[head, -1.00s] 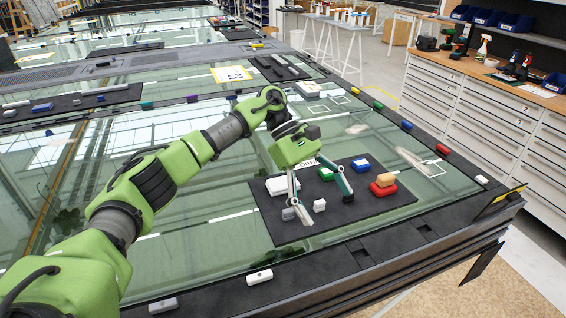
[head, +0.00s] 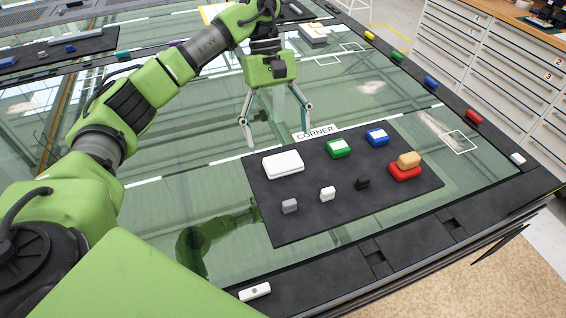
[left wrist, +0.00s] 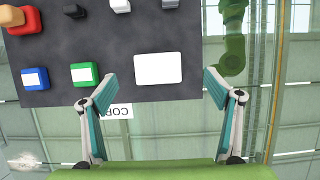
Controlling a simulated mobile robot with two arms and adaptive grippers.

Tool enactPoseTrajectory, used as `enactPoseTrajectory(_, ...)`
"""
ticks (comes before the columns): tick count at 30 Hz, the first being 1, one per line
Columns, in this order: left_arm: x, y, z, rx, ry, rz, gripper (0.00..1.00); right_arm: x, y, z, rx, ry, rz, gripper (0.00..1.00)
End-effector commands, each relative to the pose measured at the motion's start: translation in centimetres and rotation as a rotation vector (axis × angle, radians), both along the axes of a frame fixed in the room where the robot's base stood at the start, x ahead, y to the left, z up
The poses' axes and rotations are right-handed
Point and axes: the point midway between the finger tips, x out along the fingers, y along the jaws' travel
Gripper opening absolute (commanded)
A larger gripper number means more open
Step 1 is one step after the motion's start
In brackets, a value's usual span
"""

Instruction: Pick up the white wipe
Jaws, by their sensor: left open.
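The white wipe (head: 283,164) is a flat white rectangular block lying at the far left of a black mat (head: 300,226). It also shows in the left wrist view (left wrist: 158,69), just beyond and between the fingertips. My left gripper (head: 277,136) is open and empty, raised near the mat's far edge, behind the wipe in the head view. Its two fingers also show wide apart in the left wrist view (left wrist: 161,84). They appear apart from the wipe. My right gripper is in neither view.
The mat also holds green (head: 339,149) and blue (head: 377,138) blocks, a tan block (head: 409,159) on a red one (head: 405,172), and small grey (head: 290,206), white (head: 327,193) and black (head: 362,183) pieces. A CORNER label (head: 315,133) lies at the far edge. Glass around is mostly clear.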

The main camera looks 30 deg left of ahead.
Motion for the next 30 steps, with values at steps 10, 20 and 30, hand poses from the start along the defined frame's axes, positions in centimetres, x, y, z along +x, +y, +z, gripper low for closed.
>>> enactPoseTrajectory(10, -0.8, -1.0, -2.8, 0.001, 0.005, 0.000, 0.82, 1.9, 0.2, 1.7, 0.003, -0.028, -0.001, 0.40)
enactPoseTrajectory(20, -1.4, -2.2, -6.8, 0.000, 0.002, 0.001, 0.82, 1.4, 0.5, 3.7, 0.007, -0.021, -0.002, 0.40)
enactPoseTrajectory(30, -1.4, -2.2, -7.1, 0.000, 0.000, 0.001, 0.59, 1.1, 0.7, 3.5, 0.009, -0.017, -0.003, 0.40)
